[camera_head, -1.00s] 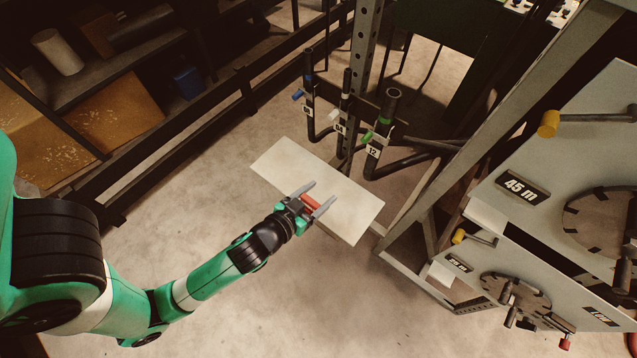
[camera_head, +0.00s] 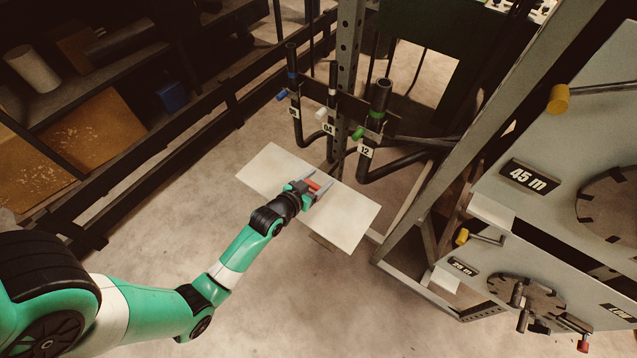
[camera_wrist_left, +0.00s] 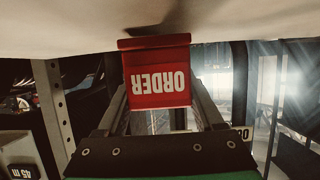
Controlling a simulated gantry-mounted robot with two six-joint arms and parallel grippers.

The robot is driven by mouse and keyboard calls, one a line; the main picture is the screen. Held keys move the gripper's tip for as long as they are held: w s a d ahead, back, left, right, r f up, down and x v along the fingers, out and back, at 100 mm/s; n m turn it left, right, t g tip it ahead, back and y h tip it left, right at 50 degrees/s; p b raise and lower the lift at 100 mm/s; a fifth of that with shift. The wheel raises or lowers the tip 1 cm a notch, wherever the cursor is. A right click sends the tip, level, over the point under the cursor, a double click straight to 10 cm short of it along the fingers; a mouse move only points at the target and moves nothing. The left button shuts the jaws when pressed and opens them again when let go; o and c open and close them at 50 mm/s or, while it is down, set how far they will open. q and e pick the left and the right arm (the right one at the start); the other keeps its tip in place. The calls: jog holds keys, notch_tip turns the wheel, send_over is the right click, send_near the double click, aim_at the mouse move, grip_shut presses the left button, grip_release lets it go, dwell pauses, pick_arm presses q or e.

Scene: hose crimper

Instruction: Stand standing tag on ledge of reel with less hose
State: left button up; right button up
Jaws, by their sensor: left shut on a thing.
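My left gripper (camera_head: 320,176) is shut on a red tag (camera_head: 312,184) over the white board in the head view. In the left wrist view the red tag (camera_wrist_left: 157,78) shows the word ORDER upside down, between the two fingers. Its folded edge is close to a pale surface at the top of that view; I cannot tell whether they touch. The reel labelled 45 m (camera_head: 530,178) is at the right. A lower reel with a small label (camera_head: 463,267), hard to read, is below it. The ledges are not clearly seen. My right gripper is not in view.
The white board (camera_head: 345,225) lies under the gripper. Behind it several hoses with tags 04 (camera_head: 328,129) and 12 (camera_head: 366,151) hang at a post (camera_head: 345,60). A grey frame (camera_head: 425,285) stands between board and reels. Shelves with a blue box (camera_head: 172,97) are at left.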

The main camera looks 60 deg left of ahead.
pick_arm(q)
jog(key=shift+f, duration=0.2)
jog(key=shift+f, duration=0.15)
jog(key=o, duration=1.3)
jog(key=shift+s+d+r, duration=0.1)
jog(key=shift+s+r, duration=0.05)
jog(key=shift+r, duration=0.15)
jog(key=p+v, duration=0.4)
jog(key=v, duration=0.7)
jog(key=shift+s+d+r, duration=0.1)
jog(key=shift+s+d, duration=0.1)
jog(key=shift+s, duration=0.1)
